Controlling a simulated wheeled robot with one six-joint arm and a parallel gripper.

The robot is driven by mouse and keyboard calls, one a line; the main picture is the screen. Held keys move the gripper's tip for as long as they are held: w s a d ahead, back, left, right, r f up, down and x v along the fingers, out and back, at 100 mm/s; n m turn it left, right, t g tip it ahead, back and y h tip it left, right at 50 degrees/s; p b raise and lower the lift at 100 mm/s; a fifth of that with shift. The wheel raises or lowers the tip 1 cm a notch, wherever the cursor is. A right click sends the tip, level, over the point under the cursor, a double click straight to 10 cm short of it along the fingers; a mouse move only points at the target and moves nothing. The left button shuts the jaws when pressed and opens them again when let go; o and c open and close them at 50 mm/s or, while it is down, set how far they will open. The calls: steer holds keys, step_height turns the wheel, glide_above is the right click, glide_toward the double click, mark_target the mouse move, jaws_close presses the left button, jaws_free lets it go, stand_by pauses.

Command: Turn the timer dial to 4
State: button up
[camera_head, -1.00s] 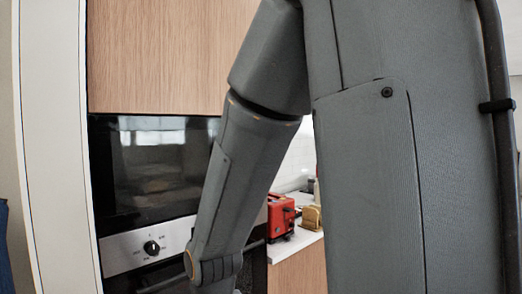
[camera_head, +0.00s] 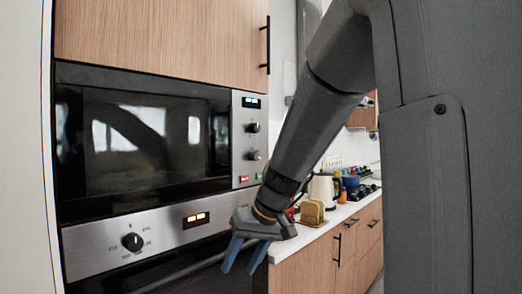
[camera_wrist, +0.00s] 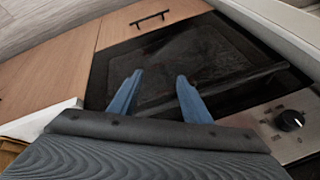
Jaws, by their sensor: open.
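A black oven knob (camera_head: 132,242) sits on the steel panel below the microwave, with small markings around it; it also shows at the right of the wrist view (camera_wrist: 289,120). Two more dials, an upper one (camera_head: 252,127) and a lower one (camera_head: 253,155), are on the microwave's right-hand panel. I cannot tell which one is the timer, and the markings are too small to read. My gripper (camera_head: 242,268) is open and empty, blue fingers pointing down in front of the oven, right of and below the oven knob. In the wrist view my gripper (camera_wrist: 159,76) has nothing between its fingers.
The oven handle (camera_head: 185,272) runs across behind the fingers. A lit display (camera_head: 196,220) is right of the knob. A counter (camera_head: 310,232) at the right holds a gold toaster-like item (camera_head: 312,212) and a kettle (camera_head: 323,188). A white panel (camera_head: 20,150) bounds the left.

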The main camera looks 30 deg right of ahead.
steer(key=w+d+r+t+y+b, duration=0.2)
steer(key=w+d+r+t+b, duration=0.2)
steer(key=w+d+r+b, duration=0.4)
steer(key=n+t+y+b, duration=0.2)
steer(key=n+t+b, duration=0.6)
steer(key=b, duration=0.3)
glide_toward(257, 127)
steer(key=p+x, duration=0.1)
steer(key=x, duration=0.7)
steer(key=shift+c, duration=0.2)
steer(key=c, duration=1)
